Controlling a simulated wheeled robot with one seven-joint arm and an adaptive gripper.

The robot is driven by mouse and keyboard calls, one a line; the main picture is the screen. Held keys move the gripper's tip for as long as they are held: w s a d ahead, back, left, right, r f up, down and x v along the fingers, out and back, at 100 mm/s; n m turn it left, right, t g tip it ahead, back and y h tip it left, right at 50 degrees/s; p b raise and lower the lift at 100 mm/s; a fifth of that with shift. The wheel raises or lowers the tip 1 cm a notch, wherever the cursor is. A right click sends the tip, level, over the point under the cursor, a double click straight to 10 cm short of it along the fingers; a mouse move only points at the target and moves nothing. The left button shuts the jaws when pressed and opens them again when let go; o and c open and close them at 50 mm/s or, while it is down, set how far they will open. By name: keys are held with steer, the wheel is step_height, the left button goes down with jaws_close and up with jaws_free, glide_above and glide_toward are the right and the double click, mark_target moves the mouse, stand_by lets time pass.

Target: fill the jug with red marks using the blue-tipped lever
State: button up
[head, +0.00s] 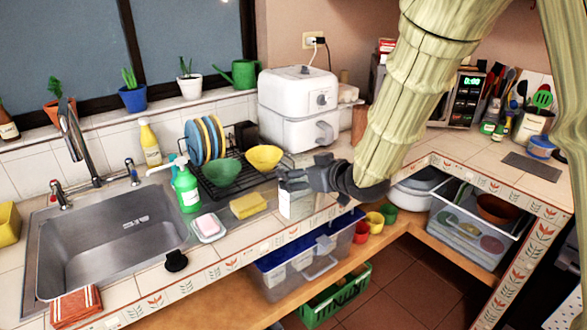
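A pale, clear-looking container (298,206), probably the jug, is at the counter's front edge to the right of the sink. Its upper part is hidden by my gripper, and I cannot make out red marks on it. My gripper (289,181) is at the container's top; whether its fingers are closed on it is unclear. The blue-tipped lever (132,172) stands behind the sink, right of the curved metal faucet (75,145). A red-tipped lever (59,194) stands left of the faucet. The steel sink (110,245) looks empty.
Between sink and container are a green soap bottle (187,190), pink soap on a dish (208,226) and a yellow sponge (248,206). A dish rack (215,190) with plates and bowls stands behind. A red striped cloth (76,306) lies at the sink's front left.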

steer(key=s+d+b, duration=0.1)
steer(key=s+d, duration=0.2)
steer(key=s, duration=0.4)
steer(key=s+d+f+m+t+h, duration=0.1)
steer(key=d+f+m+h, duration=0.4)
steer(key=f, duration=0.8)
steer(key=s+d+f+m+t+h, duration=0.25)
steer(key=d+f, duration=0.55)
steer(key=f, duration=0.5)
steer(key=s+f, duration=0.5)
steer(key=f, duration=0.2)
steer(key=shift+s+a+f+g, duration=0.15)
steer(key=shift+a+f+g, duration=0.1)
steer(key=shift+g, duration=0.1)
steer(key=shift+a, duration=0.1)
